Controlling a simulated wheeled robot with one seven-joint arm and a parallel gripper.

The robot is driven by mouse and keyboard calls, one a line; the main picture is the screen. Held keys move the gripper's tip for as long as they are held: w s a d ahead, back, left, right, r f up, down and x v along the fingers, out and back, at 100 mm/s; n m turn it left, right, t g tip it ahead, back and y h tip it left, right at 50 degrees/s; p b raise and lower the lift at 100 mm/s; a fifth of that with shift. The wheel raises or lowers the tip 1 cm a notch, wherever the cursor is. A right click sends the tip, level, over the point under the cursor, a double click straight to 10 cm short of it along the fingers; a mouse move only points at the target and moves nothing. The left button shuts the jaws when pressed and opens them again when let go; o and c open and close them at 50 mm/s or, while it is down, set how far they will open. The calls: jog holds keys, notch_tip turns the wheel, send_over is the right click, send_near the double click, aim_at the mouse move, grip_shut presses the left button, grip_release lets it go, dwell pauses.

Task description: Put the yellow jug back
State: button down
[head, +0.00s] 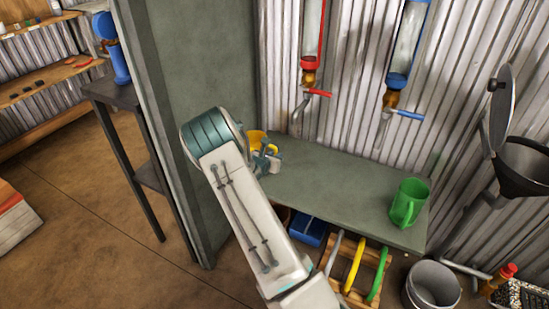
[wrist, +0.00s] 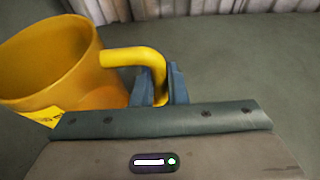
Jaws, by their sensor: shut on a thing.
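The yellow jug (wrist: 52,65) fills the left of the wrist view, with its open rim up and its handle pointing right. My gripper (wrist: 162,88) is shut on the jug's handle. In the head view the yellow jug (head: 256,137) shows behind my arm, at the left end of the green-grey shelf (head: 340,185), close to the tall green-grey panel (head: 205,75). My gripper (head: 268,152) is at its right side there. The jug is partly hidden by my arm, and I cannot tell whether its base touches the shelf.
A green jug (head: 408,203) stands at the shelf's right end. Red-handled (head: 318,93) and blue-handled (head: 405,114) taps hang on the corrugated wall above. Below are a blue bin (head: 308,231), a wooden rack (head: 343,282) with coloured loops, and a grey bucket (head: 432,285). The shelf's middle is clear.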

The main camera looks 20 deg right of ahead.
jog(key=c, duration=1.8)
grip_release()
jog(key=shift+f, duration=0.15)
jog(key=shift+c, duration=0.2)
jog(key=o, duration=0.4)
